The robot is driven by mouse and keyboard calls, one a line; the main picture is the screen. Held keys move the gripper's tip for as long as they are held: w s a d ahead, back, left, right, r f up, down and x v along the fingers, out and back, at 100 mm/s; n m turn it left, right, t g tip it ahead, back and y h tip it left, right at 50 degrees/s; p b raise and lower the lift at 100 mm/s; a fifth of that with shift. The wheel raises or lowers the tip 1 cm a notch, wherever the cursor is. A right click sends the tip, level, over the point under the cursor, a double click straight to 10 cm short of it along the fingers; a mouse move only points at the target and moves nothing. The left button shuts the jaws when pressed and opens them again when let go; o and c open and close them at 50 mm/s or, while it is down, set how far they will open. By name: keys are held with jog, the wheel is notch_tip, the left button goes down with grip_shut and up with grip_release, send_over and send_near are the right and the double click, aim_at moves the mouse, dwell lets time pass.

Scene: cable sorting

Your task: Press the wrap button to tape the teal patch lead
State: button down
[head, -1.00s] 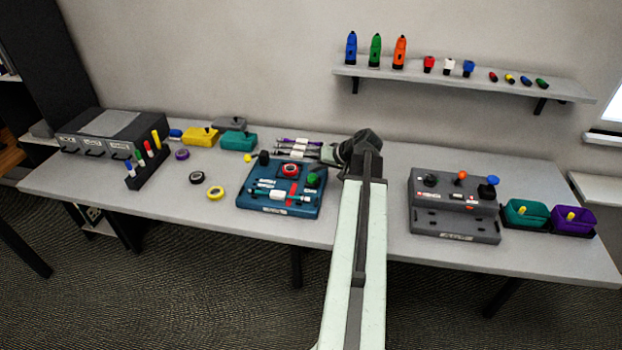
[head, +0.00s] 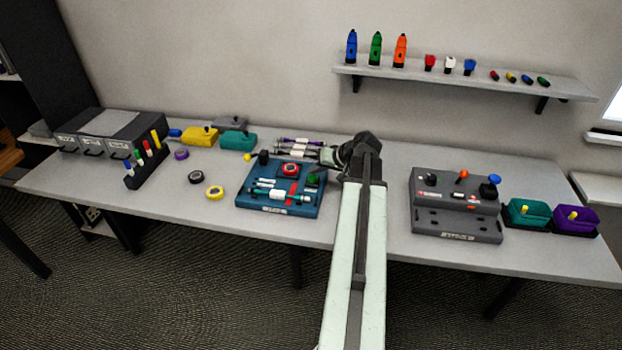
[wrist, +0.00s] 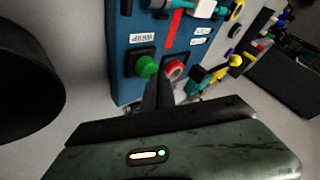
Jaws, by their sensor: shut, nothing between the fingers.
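The blue taping station (head: 245,205) stands on the table, left of my arm. The teal patch lead (head: 277,195) lies across its front, with teal ends and a white sleeve in the middle; part of it also shows at the top of the wrist view (wrist: 178,4). A green button (head: 313,180) and a red button (head: 290,169) sit on the station's top. In the wrist view my gripper (wrist: 159,82) is shut and empty. Its tips are beside the green button (wrist: 146,67) and near the red button (wrist: 173,71); I cannot tell whether they touch. The labels are too blurred to read surely.
A grey station (head: 455,225) with a joystick stands right of my arm, beside teal (head: 527,222) and purple (head: 575,228) bins. Tape rolls (head: 215,193) lie left of the blue station. Several purple-ended leads (head: 297,146) lie behind it. The table's front strip is clear.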

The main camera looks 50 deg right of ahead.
aim_at(315, 177)
jog(key=shift+f+b, duration=0.3)
jog(key=shift+f, duration=0.05)
dwell(0.3)
jog(key=shift+r+p, duration=1.1)
notch_tip(315, 177, up, 6)
jog(key=p, duration=0.6)
